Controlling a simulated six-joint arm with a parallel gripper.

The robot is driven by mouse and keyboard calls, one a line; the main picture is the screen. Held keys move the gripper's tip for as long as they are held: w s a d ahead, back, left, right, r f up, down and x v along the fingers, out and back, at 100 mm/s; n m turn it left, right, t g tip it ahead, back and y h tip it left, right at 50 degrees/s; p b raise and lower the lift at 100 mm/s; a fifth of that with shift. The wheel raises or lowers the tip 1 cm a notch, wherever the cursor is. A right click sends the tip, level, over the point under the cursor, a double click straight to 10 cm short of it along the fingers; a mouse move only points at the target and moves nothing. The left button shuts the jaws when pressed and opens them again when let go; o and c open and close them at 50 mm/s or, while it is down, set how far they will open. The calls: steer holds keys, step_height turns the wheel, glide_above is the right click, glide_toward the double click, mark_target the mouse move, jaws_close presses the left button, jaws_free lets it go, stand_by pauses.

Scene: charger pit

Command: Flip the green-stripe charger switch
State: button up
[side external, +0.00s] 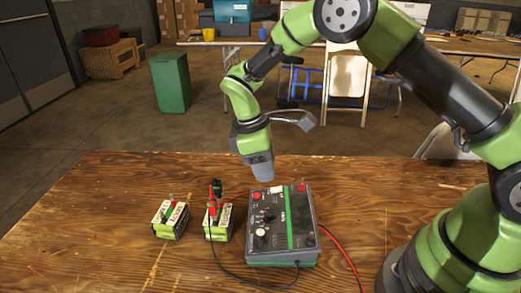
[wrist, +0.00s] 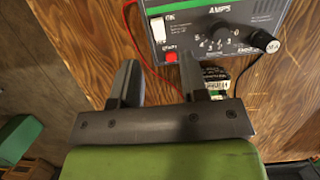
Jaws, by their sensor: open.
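The charger (side external: 308,256) is a grey box with a green stripe (side external: 291,222) down its panel, lying on the wooden table. In the wrist view, the charger (wrist: 205,55) shows a white rocker-like part (wrist: 158,29) and a red part (wrist: 171,56) near its left edge. I cannot tell which way either is set. My gripper (side external: 263,178) is above the charger's far edge, pointing down. In the wrist view my gripper (wrist: 158,68) is open and empty, its right fingertip overlapping the charger's edge in the picture. Contact cannot be told.
Two green-and-white batteries (side external: 171,220) (side external: 218,223) stand left of the charger, with red and black clips on the nearer one. A black cable (side external: 240,278) curves in front, and a red cable (side external: 343,262) runs right. The wooden table (side external: 110,215) is clear at far left.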

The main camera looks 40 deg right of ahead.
steer(key=shift+v, duration=2.4)
steer(key=s+d+r+m+t+y, duration=0.1)
steer(key=s+r+m+t, duration=0.15)
steer(key=s+r, duration=0.35)
steer(key=s+d+r+m+t+y, duration=0.1)
steer(key=s+r+m+t+y, duration=0.2)
steer(key=r, duration=0.6)
steer(key=s+d+r+m+t, duration=0.1)
steer(key=s+m+t, duration=0.2)
steer(key=s+m, duration=0.4)
steer(key=shift+s+r+m+t, duration=0.35)
steer(key=shift+s, duration=2.4)
